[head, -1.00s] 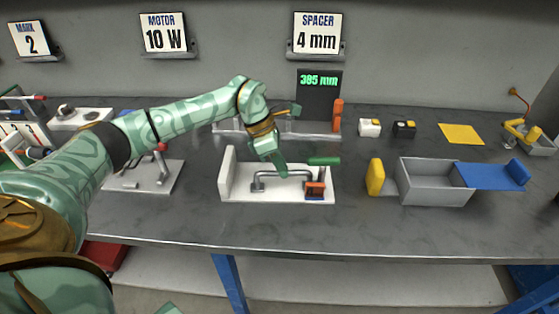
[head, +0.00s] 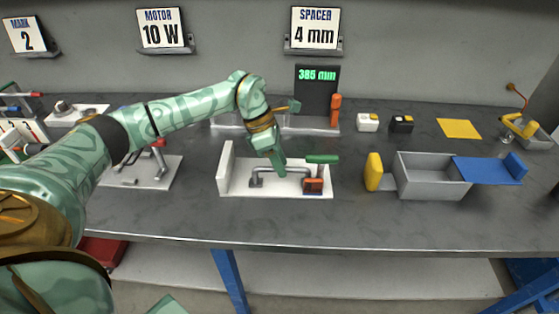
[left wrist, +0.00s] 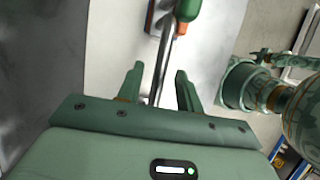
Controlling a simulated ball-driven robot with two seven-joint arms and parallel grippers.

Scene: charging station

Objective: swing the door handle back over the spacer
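A grey bent bar, which looks like the door handle (head: 292,169), lies along a white fixture (head: 238,188) on the bench. My left gripper (head: 281,172) points down at the middle of the bar. In the left wrist view the fingers (left wrist: 159,88) stand apart, with the grey bar (left wrist: 159,60) between them and a gap on each side. The green grip (left wrist: 188,9) shows beyond the fingertips. I cannot make out a separate spacer.
An upright white wall (head: 227,165) closes the fixture's left end. Behind stands a gauge with a dark display (head: 317,88) reading 385 mm. To the right are a yellow block (head: 374,172) and a grey box (head: 430,178) with a blue lid. Bare bench lies in front.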

